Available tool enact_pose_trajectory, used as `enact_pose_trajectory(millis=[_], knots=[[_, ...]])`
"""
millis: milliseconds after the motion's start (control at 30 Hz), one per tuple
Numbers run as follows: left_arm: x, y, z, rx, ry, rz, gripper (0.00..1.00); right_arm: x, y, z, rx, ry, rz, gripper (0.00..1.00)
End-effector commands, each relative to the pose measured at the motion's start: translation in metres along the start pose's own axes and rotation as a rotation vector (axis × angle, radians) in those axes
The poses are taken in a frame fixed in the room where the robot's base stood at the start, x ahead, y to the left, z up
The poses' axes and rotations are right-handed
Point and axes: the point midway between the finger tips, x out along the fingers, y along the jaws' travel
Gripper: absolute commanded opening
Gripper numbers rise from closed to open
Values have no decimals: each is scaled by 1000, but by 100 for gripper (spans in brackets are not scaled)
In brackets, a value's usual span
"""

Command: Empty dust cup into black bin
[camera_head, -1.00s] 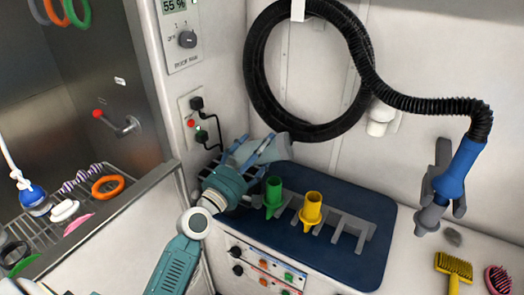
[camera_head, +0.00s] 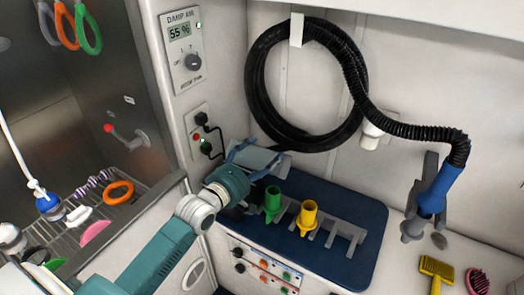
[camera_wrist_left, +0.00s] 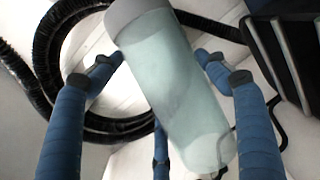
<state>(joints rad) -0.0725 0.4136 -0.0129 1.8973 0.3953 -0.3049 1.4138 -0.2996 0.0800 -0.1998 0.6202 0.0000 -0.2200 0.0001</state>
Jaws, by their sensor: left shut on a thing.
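My left gripper (camera_head: 257,158) is by the back wall, just below the hose coil and above the back left corner of the blue mat. It is shut on a pale, translucent cup (camera_head: 262,160), which looks like the dust cup. In the left wrist view, the cup (camera_wrist_left: 172,85) lies tilted between the blue fingers, with a grey end at the top. Whether anything is inside it cannot be told. I do not make out a black bin for certain. My right gripper is not in view.
A blue mat (camera_head: 352,262) carries a grey rack with a green nozzle (camera_head: 272,203) and a yellow nozzle (camera_head: 307,217). A black hose (camera_head: 262,105) hangs coiled on the wall. A steel tub with a wire rack (camera_head: 75,222) is left. Brushes lie right.

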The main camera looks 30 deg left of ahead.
Motion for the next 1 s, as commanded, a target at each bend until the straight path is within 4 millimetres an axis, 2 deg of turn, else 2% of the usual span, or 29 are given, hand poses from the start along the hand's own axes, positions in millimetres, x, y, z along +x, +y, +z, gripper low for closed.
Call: enact_pose_trajectory(millis=[167, 400, 700, 1000], knots=[[0, 16, 0, 183, 2, -67, 48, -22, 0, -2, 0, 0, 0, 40], [1, 32, 1, 642, 6, -254, 48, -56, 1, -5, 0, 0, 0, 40], [0, 34, 2, 940, 8, -386, 48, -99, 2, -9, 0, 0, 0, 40], [1, 35, 1, 1221, 11, -501, 48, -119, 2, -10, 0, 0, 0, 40]])
